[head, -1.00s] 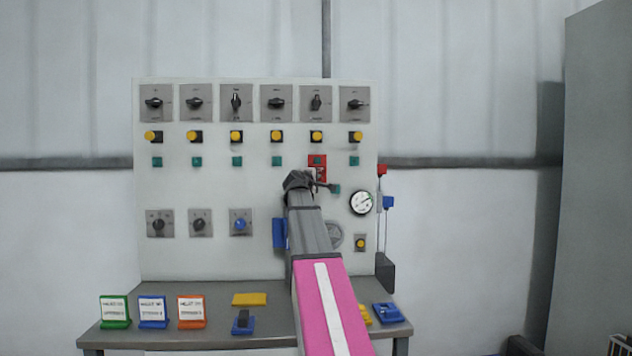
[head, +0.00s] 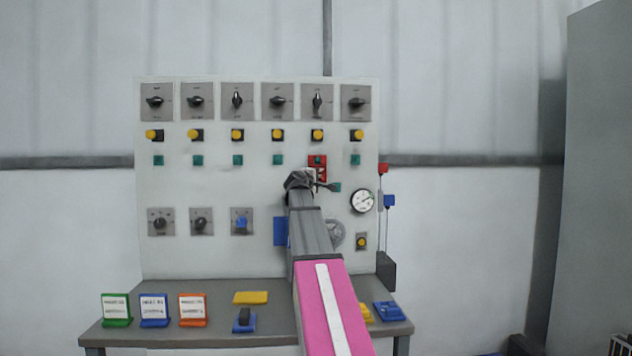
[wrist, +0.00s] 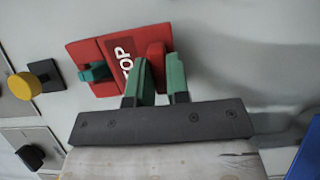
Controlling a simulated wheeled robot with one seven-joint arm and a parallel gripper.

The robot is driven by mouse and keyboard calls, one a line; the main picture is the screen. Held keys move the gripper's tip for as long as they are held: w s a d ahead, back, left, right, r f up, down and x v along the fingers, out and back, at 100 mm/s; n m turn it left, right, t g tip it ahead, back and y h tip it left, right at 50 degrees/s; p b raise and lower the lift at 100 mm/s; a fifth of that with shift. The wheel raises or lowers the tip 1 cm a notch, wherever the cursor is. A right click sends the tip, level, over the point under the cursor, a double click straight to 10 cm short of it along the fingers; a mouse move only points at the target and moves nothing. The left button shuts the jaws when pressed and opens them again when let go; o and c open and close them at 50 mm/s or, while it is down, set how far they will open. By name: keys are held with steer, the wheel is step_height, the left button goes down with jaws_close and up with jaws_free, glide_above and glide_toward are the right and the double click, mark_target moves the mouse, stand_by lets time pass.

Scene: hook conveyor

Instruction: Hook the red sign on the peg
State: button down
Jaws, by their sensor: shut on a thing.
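The red sign (wrist: 118,62) with white lettering, partly hidden, lies close to the panel face in the wrist view. A teal peg (wrist: 95,72) shows in front of the sign's left part, seemingly through it; I cannot tell how far the sign is seated. My gripper (wrist: 160,78) has green fingers shut on the sign's raised red tab (wrist: 156,56). In the head view the red sign (head: 323,163) is at the panel, below a yellow button, with a teal peg (head: 317,160) showing against its upper part. My gripper (head: 318,178) is just below, largely hidden by my arm.
The panel (head: 220,255) carries dials, yellow buttons (head: 277,135) and more teal pegs (head: 238,160). A round gauge (head: 362,201) is right of my arm. Several stand-up cards (head: 154,310) and blocks sit on the table (head: 215,340). A blue piece (head: 280,231) is left of my arm.

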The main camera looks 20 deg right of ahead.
steer(key=c, duration=1)
jaws_free()
steer(key=v, duration=1.1)
